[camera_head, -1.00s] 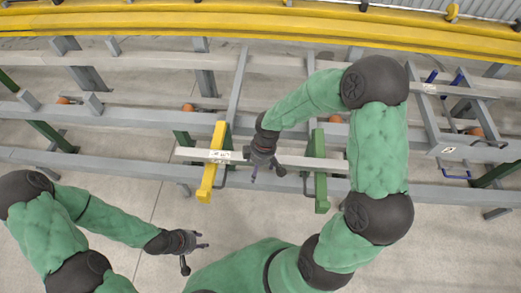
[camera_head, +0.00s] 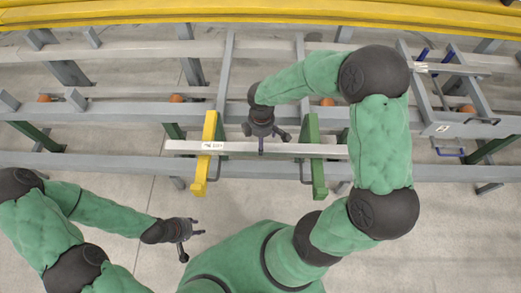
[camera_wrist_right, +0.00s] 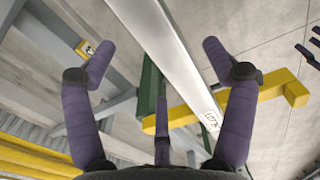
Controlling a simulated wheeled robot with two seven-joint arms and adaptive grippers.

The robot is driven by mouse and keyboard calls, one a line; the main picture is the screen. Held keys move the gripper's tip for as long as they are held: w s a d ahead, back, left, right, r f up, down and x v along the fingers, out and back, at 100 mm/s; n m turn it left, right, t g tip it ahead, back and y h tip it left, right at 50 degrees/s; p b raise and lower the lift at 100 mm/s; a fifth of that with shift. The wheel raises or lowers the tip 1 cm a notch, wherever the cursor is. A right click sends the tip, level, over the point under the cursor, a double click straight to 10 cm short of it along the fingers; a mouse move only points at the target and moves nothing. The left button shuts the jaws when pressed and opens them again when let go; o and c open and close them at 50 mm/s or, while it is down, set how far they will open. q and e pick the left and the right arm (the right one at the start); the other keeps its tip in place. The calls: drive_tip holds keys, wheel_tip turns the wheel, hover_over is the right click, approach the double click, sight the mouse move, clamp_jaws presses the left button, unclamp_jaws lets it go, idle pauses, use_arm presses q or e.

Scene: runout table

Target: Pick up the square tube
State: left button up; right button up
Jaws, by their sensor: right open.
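The square tube (camera_head: 285,148) is a long light-grey bar with a white label near its left end. It lies across a yellow support (camera_head: 207,160) and a green support (camera_head: 316,165). My right gripper (camera_head: 262,138) is over the tube between these supports, with its fingers spread and nothing held. In the right wrist view the tube (camera_wrist_right: 160,42) runs diagonally between the open fingers of the right gripper (camera_wrist_right: 157,58); I cannot tell whether they touch it. My left gripper (camera_head: 197,228) is open and empty, at the lower left, away from the tube.
Grey rails (camera_head: 100,165) of the runout table run across behind and beneath the tube. A yellow beam (camera_head: 200,15) spans the back. A grey ladder-like frame (camera_head: 440,95) with blue parts stands at the right. Bare floor (camera_head: 240,205) lies in front of the tube.

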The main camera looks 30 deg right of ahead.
wheel_tip(320, 180, down, 5)
drive_tip(key=shift+w+b, duration=0.15)
drive_tip(key=shift+b, duration=1.05)
drive_tip(key=shift+r, duration=0.1)
clamp_jaws()
